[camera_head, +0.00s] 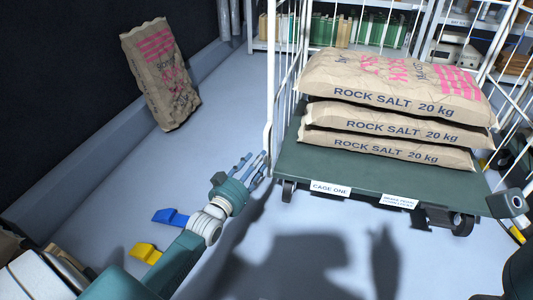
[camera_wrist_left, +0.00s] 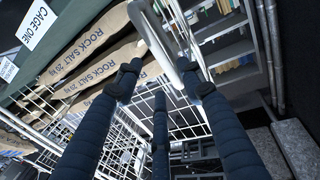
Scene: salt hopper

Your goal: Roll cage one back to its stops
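Cage one (camera_head: 300,165) is a roll cage with a dark green base, white wire sides and castors. Its front edge bears a CAGE ONE label and a second label that mentions a brake. Three rock salt sacks (camera_head: 385,120) lie stacked on it. My left gripper (camera_head: 252,163) is beside the cage's near left post (camera_head: 268,135), its fingers spread. In the left wrist view the open fingers (camera_wrist_left: 160,85) lie around or just short of a white cage tube (camera_wrist_left: 155,40); contact cannot be told. My right gripper does not show; part of my right arm is at the right edge.
A rock salt sack (camera_head: 160,75) leans by the dark wall at left. A blue wedge (camera_head: 171,217) and a yellow wedge (camera_head: 146,252) lie on the floor beside my left arm. Shelves (camera_head: 350,45) stand behind the cage.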

